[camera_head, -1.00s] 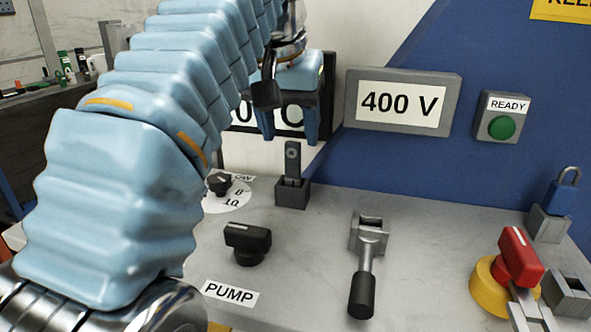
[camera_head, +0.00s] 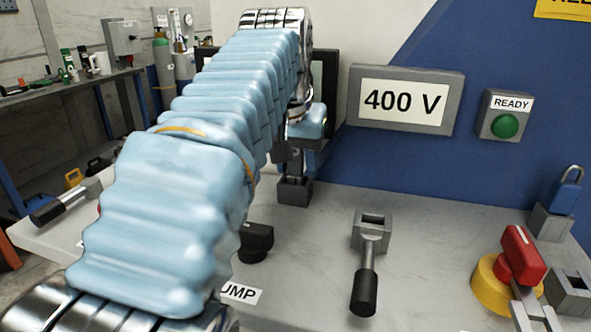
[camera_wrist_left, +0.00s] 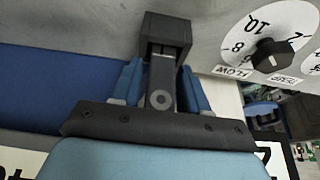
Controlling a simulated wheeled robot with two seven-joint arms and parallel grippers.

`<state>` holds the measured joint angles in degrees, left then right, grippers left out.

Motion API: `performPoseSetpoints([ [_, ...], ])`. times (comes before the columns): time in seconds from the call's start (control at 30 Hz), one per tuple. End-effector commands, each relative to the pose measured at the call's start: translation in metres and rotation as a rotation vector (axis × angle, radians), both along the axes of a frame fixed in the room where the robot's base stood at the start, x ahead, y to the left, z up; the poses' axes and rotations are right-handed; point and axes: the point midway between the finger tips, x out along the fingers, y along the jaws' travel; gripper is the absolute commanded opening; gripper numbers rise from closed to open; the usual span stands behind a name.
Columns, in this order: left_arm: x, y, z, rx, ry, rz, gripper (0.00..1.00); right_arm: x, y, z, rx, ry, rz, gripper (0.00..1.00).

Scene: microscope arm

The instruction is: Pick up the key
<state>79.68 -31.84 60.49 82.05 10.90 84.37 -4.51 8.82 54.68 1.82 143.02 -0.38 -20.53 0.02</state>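The key (camera_wrist_left: 161,88), dark grey with a round hole in its head, stands upright in a black square holder (camera_wrist_left: 166,35). The holder (camera_head: 295,191) also shows in the head view, on the grey bench top near the back panel. My left gripper (camera_wrist_left: 160,74) has its blue fingers on either side of the key, open, with narrow gaps visible between fingers and key. In the head view my left gripper (camera_head: 298,160) is over the holder and hides much of the key. My right gripper is in neither view.
A lever switch (camera_head: 367,270), a black knob (camera_head: 256,240), a red handle on a yellow base (camera_head: 521,255) and a blue padlock (camera_head: 566,190) stand on the bench. A 400 V display (camera_head: 405,101) is behind. In the wrist view, a flow dial (camera_wrist_left: 272,54) is beside the holder.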

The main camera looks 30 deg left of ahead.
Motion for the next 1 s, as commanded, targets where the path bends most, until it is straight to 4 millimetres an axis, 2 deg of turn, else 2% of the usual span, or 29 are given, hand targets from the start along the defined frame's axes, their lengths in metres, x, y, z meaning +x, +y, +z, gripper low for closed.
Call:
performPoseSetpoints([
  [0.03,0.000,0.000,0.000,0.000,0.000,0.000,0.36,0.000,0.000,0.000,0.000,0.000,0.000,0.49],
  [0.27,0.000,0.000,0.000,0.000,0.000,0.000,0.01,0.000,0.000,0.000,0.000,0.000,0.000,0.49],
  [0.53,0.000,0.000,0.002,0.000,-0.001,-0.001,0.00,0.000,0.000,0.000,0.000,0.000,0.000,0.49],
  [0.67,0.000,0.000,0.008,-0.001,0.000,-0.003,0.00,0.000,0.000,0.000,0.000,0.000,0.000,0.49],
  [0.87,-0.002,0.000,0.036,-0.001,-0.003,-0.002,0.00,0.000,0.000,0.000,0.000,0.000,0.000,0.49],
  [1.0,-0.027,-0.005,0.065,0.000,-0.005,-0.004,0.00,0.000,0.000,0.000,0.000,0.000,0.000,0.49],
])
